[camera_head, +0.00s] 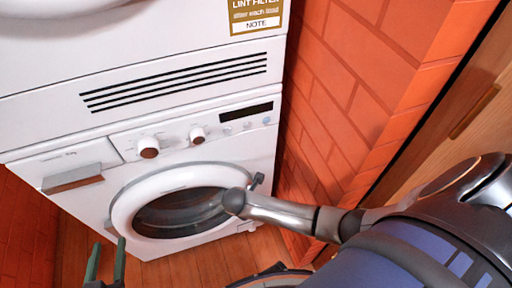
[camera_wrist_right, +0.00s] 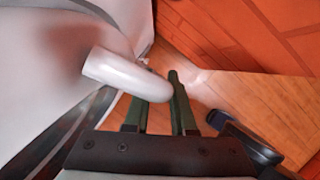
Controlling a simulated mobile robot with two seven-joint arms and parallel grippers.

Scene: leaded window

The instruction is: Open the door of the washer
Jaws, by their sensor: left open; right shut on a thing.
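The white washer (camera_head: 90,195) stands below another white appliance. Its round door (camera_head: 125,205), with a pale ring and dark glass, is at the front; it looks close to the washer front, and I cannot tell if it is slightly ajar. My right arm covers the door's right edge. In the right wrist view, my right gripper (camera_wrist_right: 160,98) is shut on a pale curved piece (camera_wrist_right: 115,73), which looks like the door's handle; it hides part of the left finger. My left gripper (camera_head: 106,260) is open and empty, low at the left, apart from the door.
The washer has two knobs (camera_head: 148,147), a dark display and a drawer (camera_head: 72,178) at left. An orange brick wall (camera_head: 345,85) stands close on the right, with wooden panelling beyond. The wooden floor (camera_head: 190,268) shows in front of the washer.

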